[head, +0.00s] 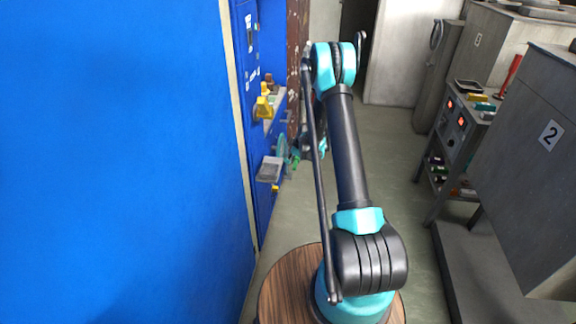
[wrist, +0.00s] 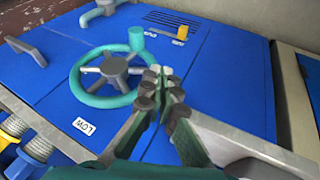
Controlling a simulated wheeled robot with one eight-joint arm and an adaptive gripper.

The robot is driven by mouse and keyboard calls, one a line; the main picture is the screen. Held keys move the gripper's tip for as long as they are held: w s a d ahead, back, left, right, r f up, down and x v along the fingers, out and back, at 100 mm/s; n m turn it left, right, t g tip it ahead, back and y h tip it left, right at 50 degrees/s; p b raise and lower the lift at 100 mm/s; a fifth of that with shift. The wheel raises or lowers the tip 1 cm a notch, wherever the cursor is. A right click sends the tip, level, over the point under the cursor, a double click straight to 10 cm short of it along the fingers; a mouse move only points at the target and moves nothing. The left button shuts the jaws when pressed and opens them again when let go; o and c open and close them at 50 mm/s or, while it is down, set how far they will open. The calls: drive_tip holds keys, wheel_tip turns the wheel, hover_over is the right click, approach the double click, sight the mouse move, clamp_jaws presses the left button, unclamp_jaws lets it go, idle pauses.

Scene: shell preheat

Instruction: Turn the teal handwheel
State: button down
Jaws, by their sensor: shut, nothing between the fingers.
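The teal handwheel (wrist: 76,84) is on a blue panel in the wrist view, with grey spokes, a grey hub and an upright teal knob (wrist: 136,40) on its rim. In the head view the handwheel (head: 282,147) shows small and nearly edge-on. My gripper (wrist: 160,76) is shut and empty, its fingertips at the right side of the rim, just below the knob in the picture. The fingers hide part of the rim's right side. I cannot tell whether they touch it.
A yellow-topped knob (wrist: 182,33), a grey handle (wrist: 25,50) and a LOW label (wrist: 83,126) are nearby. In the head view a shelf rack (head: 455,140) and grey cabinet (head: 525,150) stand right; the floor between is clear.

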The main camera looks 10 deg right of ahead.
approach(286, 162)
wheel_tip(286, 162, down, 4)
drive_tip(key=s+a, duration=0.2)
drive_tip(key=a, duration=0.1)
drive_tip(key=w, duration=0.1)
drive_tip(key=w+d+f, duration=0.1)
drive_tip(key=w, duration=0.1)
drive_tip(key=shift+w+f, duration=0.2)
drive_tip(key=shift+f, duration=0.05)
drive_tip(key=shift+w+d+f, duration=0.15)
drive_tip(key=shift+w+d, duration=0.05)
drive_tip(key=shift+w, duration=0.35)
drive_tip(key=shift+w, duration=0.1)
drive_tip(key=shift+w+d+f, duration=0.2)
drive_tip(key=shift+w+f, duration=0.05)
drive_tip(key=shift+w, duration=0.2)
drive_tip(key=shift+s, duration=0.1)
